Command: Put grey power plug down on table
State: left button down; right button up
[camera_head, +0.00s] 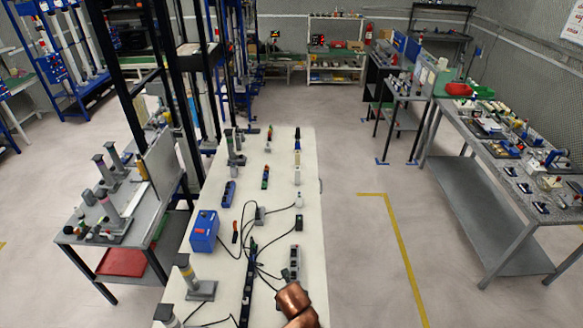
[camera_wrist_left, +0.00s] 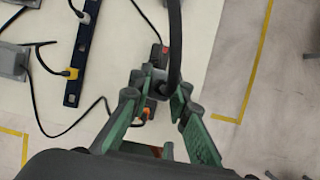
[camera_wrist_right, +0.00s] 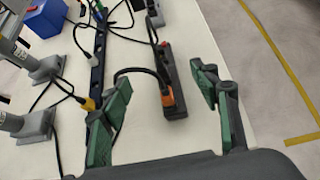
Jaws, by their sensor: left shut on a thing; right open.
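In the left wrist view my left gripper (camera_wrist_left: 158,84) is shut on a small dark grey plug (camera_wrist_left: 158,82), mostly hidden between its green fingertips. A thick dark cable (camera_wrist_left: 175,45) runs up from it. The plug is over or close to a short black power strip (camera_wrist_left: 157,52); I cannot tell whether it touches anything below. My right gripper (camera_wrist_right: 162,80) is open and empty, its fingers appearing either side of the short strip (camera_wrist_right: 173,85) in its view. An orange plug (camera_wrist_right: 167,99) sits in that strip's near end. The white table (camera_head: 305,216) lies below.
A long dark power strip (camera_wrist_right: 97,70) with a yellow plug (camera_wrist_right: 86,103) lies left of the short one. Cables loop between them. A blue box (camera_head: 203,232) and grey-based devices stand on the table's left side. Bare tabletop shows near the right edge.

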aim_at(268, 285)
jog(key=k, duration=0.9)
jog(key=z, duration=0.05)
